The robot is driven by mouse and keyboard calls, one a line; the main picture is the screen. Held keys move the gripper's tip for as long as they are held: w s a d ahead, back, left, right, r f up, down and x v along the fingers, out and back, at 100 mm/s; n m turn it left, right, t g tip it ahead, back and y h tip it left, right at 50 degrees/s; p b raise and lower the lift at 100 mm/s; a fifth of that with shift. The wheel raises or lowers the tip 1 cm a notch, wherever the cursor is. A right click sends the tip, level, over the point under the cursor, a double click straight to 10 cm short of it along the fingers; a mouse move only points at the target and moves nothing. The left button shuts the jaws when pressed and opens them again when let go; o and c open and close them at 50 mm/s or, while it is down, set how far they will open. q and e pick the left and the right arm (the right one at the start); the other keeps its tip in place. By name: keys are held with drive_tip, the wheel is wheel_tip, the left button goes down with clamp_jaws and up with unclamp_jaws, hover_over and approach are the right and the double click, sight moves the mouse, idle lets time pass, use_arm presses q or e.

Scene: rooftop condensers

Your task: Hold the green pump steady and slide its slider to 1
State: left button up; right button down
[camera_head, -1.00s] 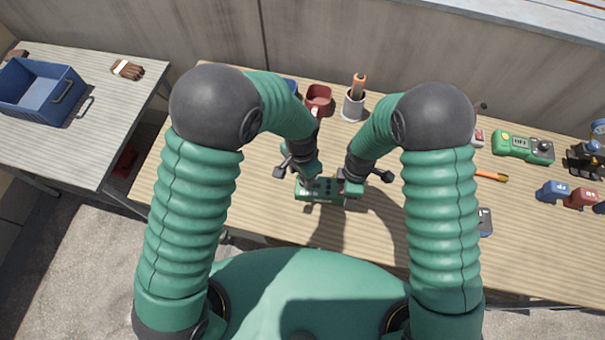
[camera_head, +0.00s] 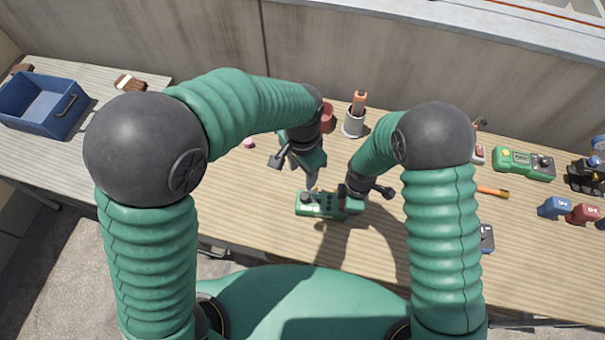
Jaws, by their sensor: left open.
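The green pump (camera_head: 312,207) lies on the slatted bench near its front edge, with dark round parts on its top face. My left gripper (camera_head: 312,187) is open and points down just above and behind the pump's left part; whether a fingertip touches it I cannot tell. My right gripper (camera_head: 352,203) is at the pump's right end; its fingers are mostly hidden by its own wrist, so their grip is unclear. The slider and its marks are too small to make out.
A red mug (camera_head: 327,117) and a grey cup (camera_head: 353,123) with an orange-handled tool stand behind the pump. Another green device (camera_head: 522,162), an orange-handled tool (camera_head: 492,192) and blue (camera_head: 554,207) and red (camera_head: 583,213) blocks lie right. A blue bin (camera_head: 45,105) is far left.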

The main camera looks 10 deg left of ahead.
unclamp_jaws()
wheel_tip(320, 180, up, 9)
drive_tip(key=p, duration=0.8)
drive_tip(key=shift+r, duration=0.15)
